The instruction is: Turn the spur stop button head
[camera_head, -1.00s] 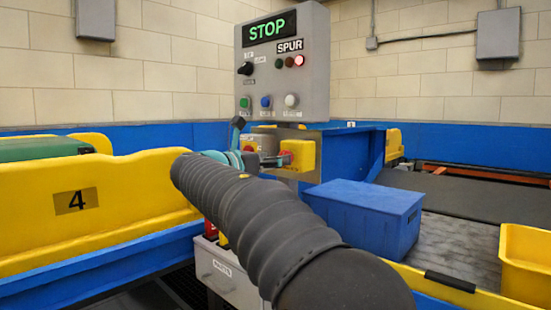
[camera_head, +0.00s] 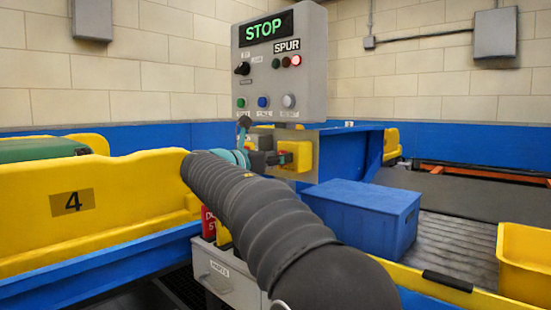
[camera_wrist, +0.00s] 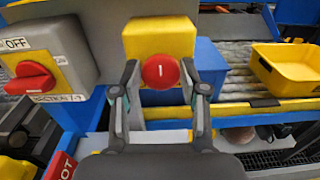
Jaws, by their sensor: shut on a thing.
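The spur stop button head (camera_wrist: 160,72) is a round red knob with a white mark, on the front of a yellow box (camera_wrist: 160,36) in the wrist view. My gripper (camera_wrist: 159,78) has one finger on each side of the red head and is shut on it. In the head view the yellow box (camera_head: 297,154) stands below the control panel, and my gripper (camera_head: 272,159) reaches its left face. There the fingers hide the red head.
A grey box with a red rotary switch (camera_wrist: 32,78), marked OFF, is close on the left. The grey control panel (camera_head: 282,65) reads STOP above SPUR. A blue box (camera_head: 362,215) and a yellow bin (camera_head: 525,258) stand on the right.

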